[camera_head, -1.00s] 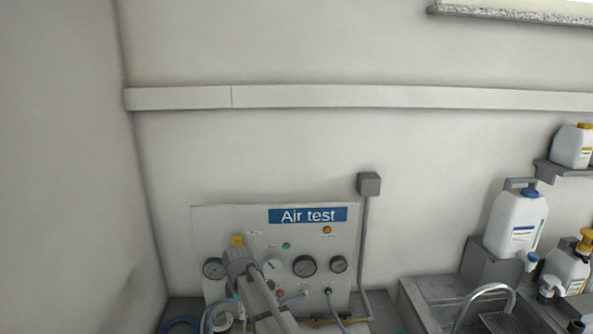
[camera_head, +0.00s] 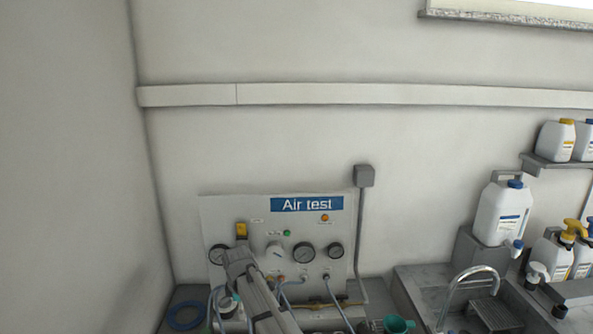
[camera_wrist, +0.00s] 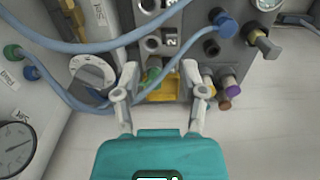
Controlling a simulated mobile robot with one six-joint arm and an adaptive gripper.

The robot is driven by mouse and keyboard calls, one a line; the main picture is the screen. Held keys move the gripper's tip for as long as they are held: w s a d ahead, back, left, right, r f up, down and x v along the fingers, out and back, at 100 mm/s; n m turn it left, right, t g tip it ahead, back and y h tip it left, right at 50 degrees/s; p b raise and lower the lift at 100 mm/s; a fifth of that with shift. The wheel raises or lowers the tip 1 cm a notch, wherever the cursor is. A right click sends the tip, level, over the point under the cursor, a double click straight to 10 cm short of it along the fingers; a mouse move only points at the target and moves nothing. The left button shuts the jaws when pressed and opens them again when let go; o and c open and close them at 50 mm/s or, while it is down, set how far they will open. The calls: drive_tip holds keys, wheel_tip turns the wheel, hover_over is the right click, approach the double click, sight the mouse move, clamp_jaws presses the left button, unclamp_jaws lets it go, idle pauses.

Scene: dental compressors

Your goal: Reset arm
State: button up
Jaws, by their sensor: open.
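In the wrist view my gripper (camera_wrist: 160,97) is open, its two light fingers spread apart above its teal body. Nothing is held between the fingers. Beyond them are a grey block with ports (camera_wrist: 183,55) and a yellow part (camera_wrist: 163,90) with a green piece on it. I cannot tell from this view whether the fingers touch the block. In the head view a teal piece (camera_head: 398,324) shows at the bottom edge, and I cannot tell whether it is part of my gripper.
The Air test panel (camera_head: 307,204) has gauges and hoses, with a long grey body (camera_head: 253,285) in front. Blue hoses (camera_wrist: 110,45) cross close to the fingers. A sink tap (camera_head: 472,270) and a white canister (camera_head: 502,212) are at the right.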

drive_tip(key=s+d+f+m+b, duration=0.3)
drive_tip(key=s+d+m, duration=0.3)
drive_tip(key=d, duration=0.5)
drive_tip(key=s+d+f+m+b, duration=0.3)
drive_tip(key=s+d+m, duration=0.3)
drive_tip(key=d, duration=0.5)
drive_tip(key=s+d+f+m+b, duration=0.4)
drive_tip(key=s+d+m, duration=0.2)
drive_tip(key=d, duration=0.5)
drive_tip(key=shift+d+m, duration=0.4)
